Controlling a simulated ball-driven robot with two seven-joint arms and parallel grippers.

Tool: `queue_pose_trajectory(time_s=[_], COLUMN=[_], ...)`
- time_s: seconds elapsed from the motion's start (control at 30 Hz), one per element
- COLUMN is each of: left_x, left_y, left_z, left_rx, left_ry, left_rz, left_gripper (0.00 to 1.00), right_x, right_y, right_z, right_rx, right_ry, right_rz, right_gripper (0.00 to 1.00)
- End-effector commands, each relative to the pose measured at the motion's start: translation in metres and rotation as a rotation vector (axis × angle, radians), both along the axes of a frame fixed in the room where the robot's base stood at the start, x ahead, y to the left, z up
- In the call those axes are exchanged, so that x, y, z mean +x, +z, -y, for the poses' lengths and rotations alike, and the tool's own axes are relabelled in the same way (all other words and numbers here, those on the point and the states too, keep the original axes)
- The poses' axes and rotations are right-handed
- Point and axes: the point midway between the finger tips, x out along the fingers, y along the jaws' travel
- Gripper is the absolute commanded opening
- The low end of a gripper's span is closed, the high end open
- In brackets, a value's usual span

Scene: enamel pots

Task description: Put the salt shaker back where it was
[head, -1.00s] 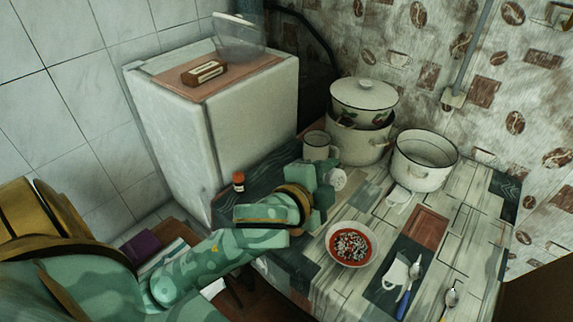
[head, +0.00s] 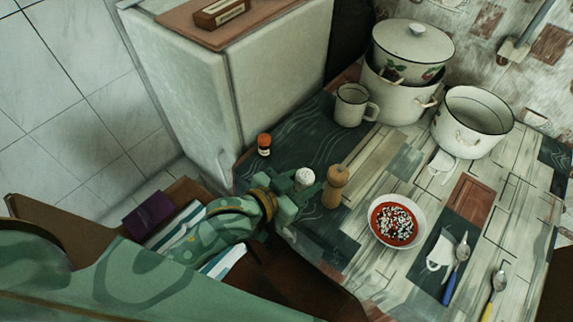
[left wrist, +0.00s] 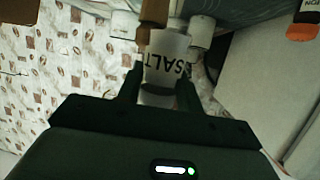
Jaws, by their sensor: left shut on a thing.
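The salt shaker (head: 304,177) is white with a pale top. My left gripper (head: 290,196) is shut on it near the table's front-left edge. In the left wrist view the salt shaker (left wrist: 166,62) shows its dark SALT lettering between my left fingers (left wrist: 160,85). In the head view it is just left of a wooden mill (head: 336,186). I cannot tell whether its base touches the table. My right gripper is not in view.
A small jar with an orange cap (head: 264,144) stands behind the shaker, to its left. A bowl of red food (head: 396,221) is to the right. A mug (head: 352,105) and enamel pots (head: 472,122) stand farther back. The dark tabletop between jar and mug is clear.

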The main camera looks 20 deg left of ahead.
Motion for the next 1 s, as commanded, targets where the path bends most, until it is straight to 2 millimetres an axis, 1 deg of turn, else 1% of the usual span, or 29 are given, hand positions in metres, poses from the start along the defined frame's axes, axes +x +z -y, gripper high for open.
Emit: queue_pose_trajectory(time_s=[0.03, 0.1, 0.17, 0.23, 0.33, 0.37, 0.4, 0.5, 0.6, 0.77, 0.83, 0.93, 1.0], left_x=[0.006, 0.02, 0.035, 0.054, 0.081, 0.087, 0.093, 0.107, 0.115, 0.122, 0.127, 0.126, 0.126], left_y=[-0.005, -0.012, -0.021, -0.032, -0.046, -0.052, -0.063, -0.08, -0.089, -0.095, -0.103, -0.123, -0.131], left_z=[-0.003, -0.009, -0.016, -0.025, -0.037, -0.039, -0.042, -0.048, -0.051, -0.054, -0.057, -0.057, -0.056], left_rx=[-0.008, -0.014, -0.011, -0.01, -0.009, -0.011, -0.012, -0.012, -0.012, -0.013, -0.012, -0.012, -0.014], left_ry=[0.001, 0.003, 0.002, 0.003, 0.003, 0.003, 0.002, 0.002, 0.002, 0.002, 0.003, 0.001, 0.001], left_rz=[-0.003, -0.004, -0.004, -0.004, -0.005, -0.008, -0.01, -0.009, -0.008, -0.005, -0.007, -0.01, -0.007], left_gripper=[0.12, 0.12, 0.12, 0.12, 0.12, 0.12, 0.12, 0.12, 0.12, 0.12, 0.12, 0.12, 0.12], right_x=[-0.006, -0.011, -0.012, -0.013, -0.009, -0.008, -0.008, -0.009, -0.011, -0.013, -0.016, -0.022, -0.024], right_y=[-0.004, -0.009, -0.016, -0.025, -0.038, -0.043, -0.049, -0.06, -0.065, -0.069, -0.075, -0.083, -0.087], right_z=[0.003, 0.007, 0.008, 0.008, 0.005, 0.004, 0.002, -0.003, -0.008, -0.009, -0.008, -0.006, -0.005], right_rx=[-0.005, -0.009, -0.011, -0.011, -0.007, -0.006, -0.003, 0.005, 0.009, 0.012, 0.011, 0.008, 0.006], right_ry=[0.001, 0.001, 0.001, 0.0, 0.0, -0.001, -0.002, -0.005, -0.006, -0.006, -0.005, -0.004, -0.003], right_rz=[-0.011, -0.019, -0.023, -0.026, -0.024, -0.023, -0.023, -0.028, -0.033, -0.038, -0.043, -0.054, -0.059], right_gripper=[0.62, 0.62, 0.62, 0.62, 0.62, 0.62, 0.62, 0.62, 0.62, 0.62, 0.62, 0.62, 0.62])
